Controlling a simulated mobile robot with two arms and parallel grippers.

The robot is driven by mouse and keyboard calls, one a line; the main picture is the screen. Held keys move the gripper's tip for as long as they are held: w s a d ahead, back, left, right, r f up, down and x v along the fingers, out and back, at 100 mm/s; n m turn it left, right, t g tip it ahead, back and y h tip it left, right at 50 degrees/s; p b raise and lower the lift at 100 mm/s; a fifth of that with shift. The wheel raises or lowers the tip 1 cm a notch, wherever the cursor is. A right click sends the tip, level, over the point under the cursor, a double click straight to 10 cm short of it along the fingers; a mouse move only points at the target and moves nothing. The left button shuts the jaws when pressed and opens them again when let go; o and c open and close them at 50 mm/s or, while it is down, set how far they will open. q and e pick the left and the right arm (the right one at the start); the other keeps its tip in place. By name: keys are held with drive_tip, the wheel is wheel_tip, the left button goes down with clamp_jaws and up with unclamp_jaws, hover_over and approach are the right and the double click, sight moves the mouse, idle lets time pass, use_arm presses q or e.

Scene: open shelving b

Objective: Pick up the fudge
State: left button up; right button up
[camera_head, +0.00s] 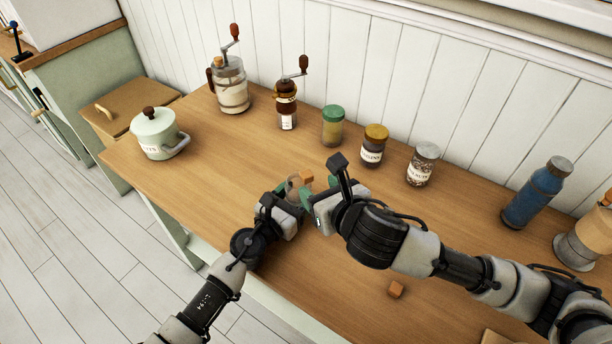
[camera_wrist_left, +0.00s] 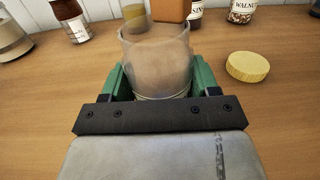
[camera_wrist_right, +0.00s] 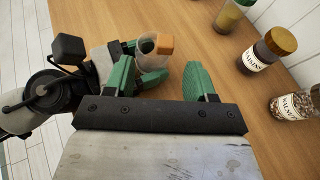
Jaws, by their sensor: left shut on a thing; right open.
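One brown fudge cube (camera_head: 306,176) shows just past the glass jar; in the right wrist view this cube (camera_wrist_right: 165,43) overlaps the jar's rim, and in the left wrist view it (camera_wrist_left: 172,10) is behind the jar. I cannot tell whether it touches the table. My left gripper (camera_head: 292,196) is shut on the clear, open-topped glass jar (camera_wrist_left: 155,65). My right gripper (camera_wrist_right: 160,78) is open with nothing seen clasped, close beside the left gripper.
A yellow round lid (camera_wrist_left: 247,66) lies on the wooden counter (camera_head: 220,165). Along the back stand a grinder (camera_head: 286,105), a green-lidded jar (camera_head: 333,125), a raisin jar (camera_head: 373,146), a walnut jar (camera_head: 422,164) and a blue bottle (camera_head: 535,193). A pot (camera_head: 157,133) stands left.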

drive_tip(key=x, duration=0.7)
drive_tip(key=shift+w+d, duration=0.2)
drive_tip(key=shift+w, duration=0.3)
clamp_jaws()
wheel_tip(320, 180, up, 10)
drive_tip(key=shift+f, duration=0.1)
drive_tip(key=r, duration=0.1)
hover_over(307, 174)
drive_tip(key=shift+f, duration=2.95)
